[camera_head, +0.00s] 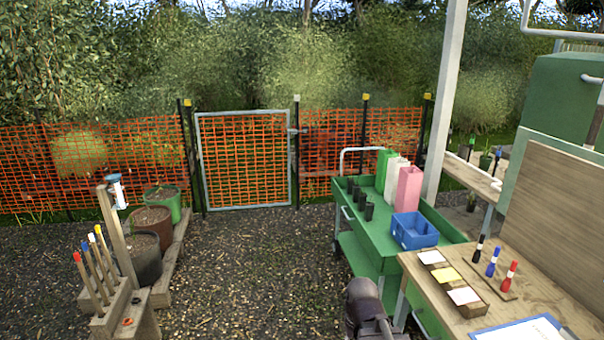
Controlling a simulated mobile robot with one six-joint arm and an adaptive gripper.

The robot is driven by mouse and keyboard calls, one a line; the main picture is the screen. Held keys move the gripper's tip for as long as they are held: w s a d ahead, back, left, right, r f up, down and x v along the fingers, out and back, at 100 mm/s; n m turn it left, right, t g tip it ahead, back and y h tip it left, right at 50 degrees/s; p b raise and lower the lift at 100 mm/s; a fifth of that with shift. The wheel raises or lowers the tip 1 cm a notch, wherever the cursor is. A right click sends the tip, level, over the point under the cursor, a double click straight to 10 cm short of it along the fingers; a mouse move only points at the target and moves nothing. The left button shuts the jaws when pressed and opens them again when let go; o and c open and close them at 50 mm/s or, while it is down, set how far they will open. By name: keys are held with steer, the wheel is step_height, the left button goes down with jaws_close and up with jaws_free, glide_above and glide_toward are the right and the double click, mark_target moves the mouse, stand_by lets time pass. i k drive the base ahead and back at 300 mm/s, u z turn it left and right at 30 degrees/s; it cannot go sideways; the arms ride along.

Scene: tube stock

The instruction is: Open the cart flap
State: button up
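The green cart (388,245) stands right of centre on the gravel, with a raised-rim upper tray, a lower shelf and a pale push handle (361,150) at its far end. Its side walls look upright. I cannot make out which panel is the flap, or a hinge or latch. Several black pots, a green, a white and a pink tall container (409,189), and a blue crate (414,231) are in the tray. A dark rounded part of my arm shows at the bottom edge, in front of the cart's near end. My gripper's fingers do not show.
A wooden bench (535,270) with markers, cards and a clipboard adjoins the cart's near right. A white post (445,100) rises behind the cart. Planters and a wooden tool stand (142,310) are at left. Open gravel (250,265) leads to a closed mesh gate (245,160).

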mark_target(376, 254)
steer(key=z, duration=0.15)
steer(key=i, duration=1.25)
steer(key=z, duration=0.1)
steer(key=k, duration=0.65)
steer(key=u, duration=0.3)
steer(key=i, duration=1.6)
steer(key=u, duration=0.1)
